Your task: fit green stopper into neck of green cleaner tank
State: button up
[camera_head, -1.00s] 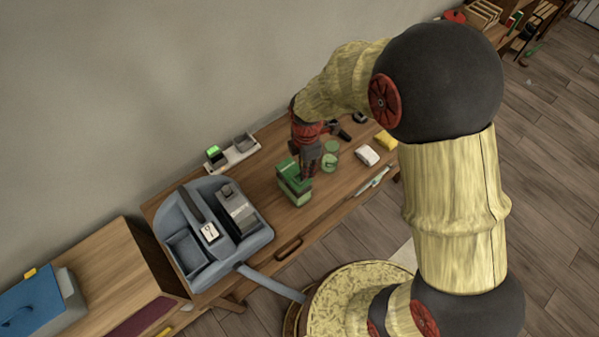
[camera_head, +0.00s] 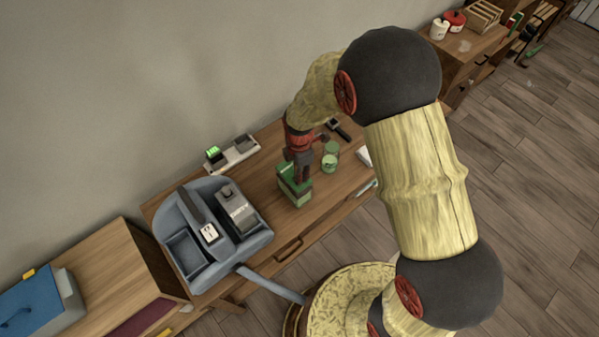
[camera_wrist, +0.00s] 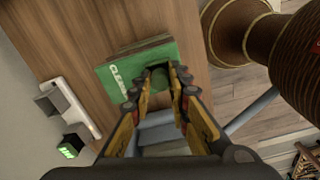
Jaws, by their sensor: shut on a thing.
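The green cleaner tank (camera_head: 296,192) stands on the wooden table. Its side with pale lettering shows in the wrist view (camera_wrist: 117,80). My gripper (camera_head: 299,174) points down at the tank's top, with its fingertips at the tank's right part in the wrist view (camera_wrist: 163,72). The gripper is shut on the dark green stopper (camera_wrist: 160,80), which shows between the fingertips. The fingers and stopper cover the tank's neck, so I cannot tell whether the stopper is in the neck or just above it.
Green round containers (camera_head: 330,162) stand close to the right of the tank. A blue-grey caddy (camera_head: 257,240) with grey devices is at its left. A pale tray (camera_head: 232,156) with a green-lit block lies behind. Bare tabletop (camera_head: 325,195) shows in front.

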jog(key=o, duration=0.8)
notch_tip(320, 180, up, 12)
jog(key=shift+r+p, duration=0.2)
jog(key=shift+p, duration=0.3)
jog(key=s+d+r+m+t, duration=0.1)
jog(key=s+d+r+m, duration=0.25)
jog(key=r, duration=0.35)
jog(key=s+d+r+m+t, duration=0.1)
jog(key=s+d+r+m, duration=0.1)
jog(key=d+r+m, duration=0.45)
jog(key=s+d+r+m+t, duration=0.1)
jog(key=s+r+m, duration=0.2)
jog(key=s+m, duration=0.1)
jog(key=s+d+r+m+t, duration=0.1)
jog(key=s+d+r+m, duration=0.1)
jog(key=s+r+m, duration=0.1)
jog(key=s+d+r+m+t, duration=0.1)
jog(key=s+r+m, duration=0.3)
jog(key=s, duration=0.3)
jog(key=shift+s+d+m+t, duration=0.15)
jog(key=shift+s+m+t, duration=0.15)
jog(key=shift+m, duration=0.1)
